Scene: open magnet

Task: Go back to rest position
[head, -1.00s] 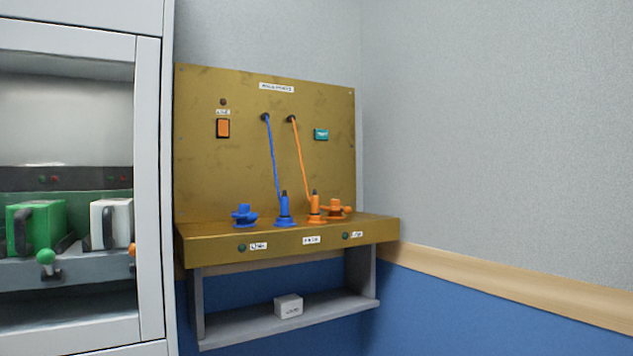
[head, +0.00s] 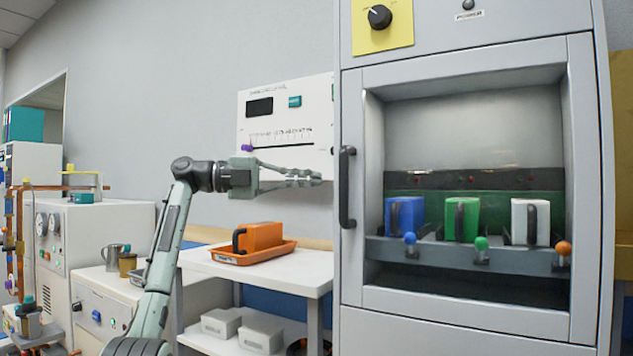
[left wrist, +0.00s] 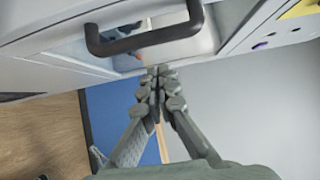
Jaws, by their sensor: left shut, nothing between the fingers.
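My left gripper (head: 318,178) is shut and empty. In the head view its arm comes up from the lower left and the fingers point right, at the height of the cabinet's door handle. In the left wrist view the shut fingertips (left wrist: 158,72) show just below the black door handle (left wrist: 145,38), apart from it as far as I can tell. The grey cabinet (head: 352,280) stands to the right of the gripper, with its black handle (head: 347,187) on the left side of the door. My right gripper is in neither view.
Blue (head: 405,216), green (head: 462,219) and white (head: 530,222) handled blocks sit inside the cabinet. An orange block (head: 260,235) rests in an orange tray (head: 240,258) on a white table (head: 310,275) below my left gripper. A white panel (head: 290,120) hangs behind it.

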